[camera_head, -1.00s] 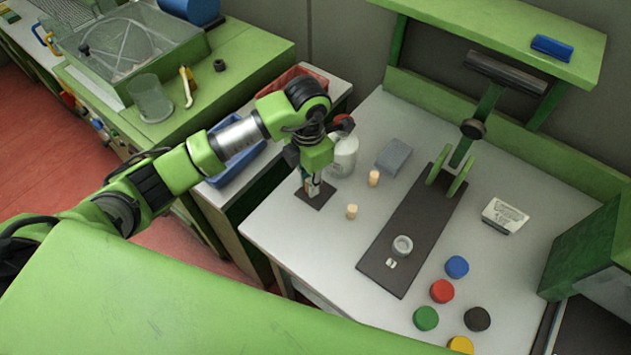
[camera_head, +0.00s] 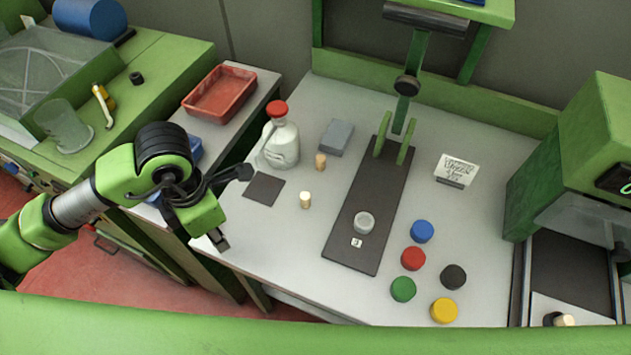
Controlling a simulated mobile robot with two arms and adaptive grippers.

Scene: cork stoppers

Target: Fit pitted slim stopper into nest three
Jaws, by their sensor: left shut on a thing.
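My left gripper (camera_head: 222,243) is at the table's left front edge, pointing down. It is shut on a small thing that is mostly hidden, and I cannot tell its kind. A pale stopper (camera_head: 305,199) and a tan stopper (camera_head: 320,161) stand upright on the table, right of the gripper. Pits do not show at this size. A round grey-white nest (camera_head: 364,222) sits on a long dark board (camera_head: 348,245), with a small tag reading 3 (camera_head: 356,243) in front of it. My right gripper is not in view.
A bare dark mat (camera_head: 264,188) and a red-capped bottle (camera_head: 282,142) are near the left gripper. A grey block (camera_head: 337,137) stands behind the stoppers. Several coloured caps (camera_head: 413,258) lie right of the board. A press with green posts (camera_head: 405,142) rises over the board's far end.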

